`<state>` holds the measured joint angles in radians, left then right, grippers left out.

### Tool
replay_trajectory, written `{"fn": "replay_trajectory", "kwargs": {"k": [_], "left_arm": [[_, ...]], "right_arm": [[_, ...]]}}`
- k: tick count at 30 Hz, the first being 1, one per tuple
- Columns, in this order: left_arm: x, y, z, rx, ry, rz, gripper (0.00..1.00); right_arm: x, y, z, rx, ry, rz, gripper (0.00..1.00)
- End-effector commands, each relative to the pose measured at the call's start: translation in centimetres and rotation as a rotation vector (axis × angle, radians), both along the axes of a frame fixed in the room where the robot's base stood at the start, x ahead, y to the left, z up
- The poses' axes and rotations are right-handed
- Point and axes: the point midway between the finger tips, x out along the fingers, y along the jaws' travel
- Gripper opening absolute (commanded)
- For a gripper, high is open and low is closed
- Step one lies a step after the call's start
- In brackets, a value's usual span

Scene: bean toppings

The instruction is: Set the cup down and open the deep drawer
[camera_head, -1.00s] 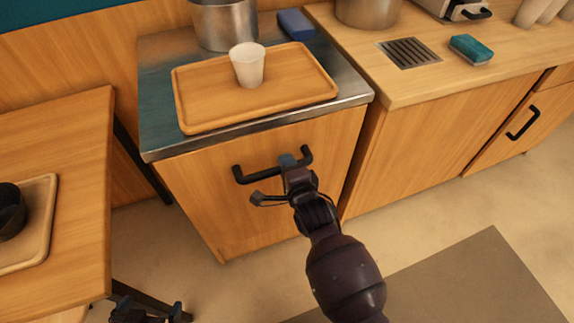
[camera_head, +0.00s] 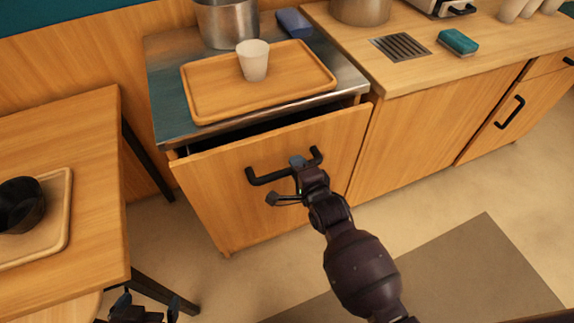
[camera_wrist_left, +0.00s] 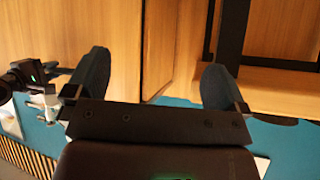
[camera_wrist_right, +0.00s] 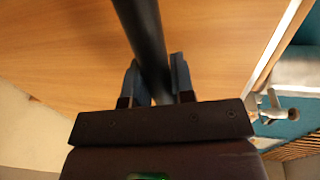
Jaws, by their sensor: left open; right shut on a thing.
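A white cup (camera_head: 253,61) stands upright on a wooden tray (camera_head: 215,97) on the metal counter top. Below it the deep drawer (camera_head: 215,185) is partly open, with a dark gap along its top edge. My right gripper (camera_head: 298,163) is shut on the drawer's black handle (camera_head: 268,177). In the right wrist view the handle (camera_wrist_right: 146,35) passes between the two fingers (camera_wrist_right: 155,82). My left gripper (camera_head: 135,306) is low at the bottom left of the head view, apart from the drawer. In the left wrist view its fingers (camera_wrist_left: 155,80) are spread with nothing between them.
A metal pot (camera_head: 228,22) and a blue block (camera_head: 294,22) stand behind the tray. A wooden table (camera_head: 75,150) with a tray and dark bowl (camera_head: 20,205) is at the left. A sponge (camera_head: 458,42) lies on the right counter. Floor before the drawer is clear.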

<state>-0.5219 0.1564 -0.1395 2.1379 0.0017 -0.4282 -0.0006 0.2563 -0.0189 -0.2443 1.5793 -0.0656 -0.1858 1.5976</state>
Motion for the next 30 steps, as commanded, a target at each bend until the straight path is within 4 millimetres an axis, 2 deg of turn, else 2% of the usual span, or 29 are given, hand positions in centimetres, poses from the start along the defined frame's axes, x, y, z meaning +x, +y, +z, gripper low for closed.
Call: {"fn": "replay_trajectory", "kwargs": {"k": [8, 14, 21, 30], "left_arm": [[0.0, -0.1, 1.8, -0.003, -0.02, 0.002, 1.0], [0.2, -0.2, 3.1, -0.008, -0.036, 0.008, 1.0], [0.7, -0.2, 5.4, -0.013, -0.066, 0.017, 1.0], [-0.4, 0.2, 6.4, -0.009, -0.062, 0.026, 1.0]], "right_arm": [[-2.8, -1.6, 0.4, -0.001, -0.003, 0.0, 0.0], [-6.2, -2.7, 0.6, -0.001, -0.003, 0.0, 0.0], [-12.3, -4.7, 0.6, -0.002, -0.002, 0.001, 0.0], [-19.7, -7.1, 0.3, -0.004, 0.001, 0.002, 0.0]]}}
